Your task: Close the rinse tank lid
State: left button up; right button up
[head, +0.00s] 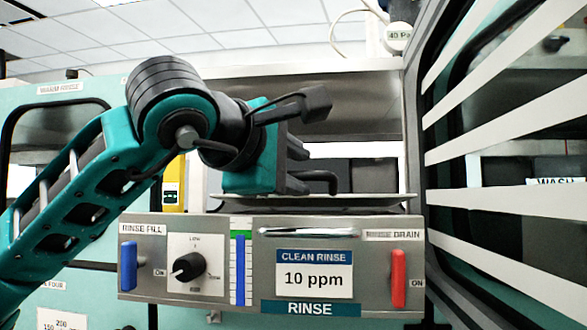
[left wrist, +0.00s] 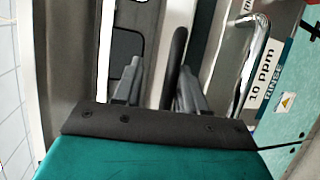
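The rinse tank lid (head: 365,202) shows as a thin grey plate, nearly flat, above the rinse tank's front panel (head: 215,290). I cannot tell whether it is fully seated. A bent black handle (head: 322,176) rises from it. My left gripper (head: 298,168) is just above the lid, with its fingers pointing right at the handle. In the left wrist view, my left gripper (left wrist: 158,85) has its fingers apart. A black bar (left wrist: 179,48), likely that handle, shows between them, close to the right finger. Contact cannot be told. My right gripper is not in view.
The panel carries a blue fill lever (head: 129,266), a black knob (head: 188,266), a chrome bar (head: 308,232) and a red drain lever (head: 399,278). White slats (head: 500,203) in a dark frame stand close on the right. A yellow object (head: 174,184) is behind my arm.

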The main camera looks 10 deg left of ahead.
pick_arm(q)
jog(key=v, duration=1.3)
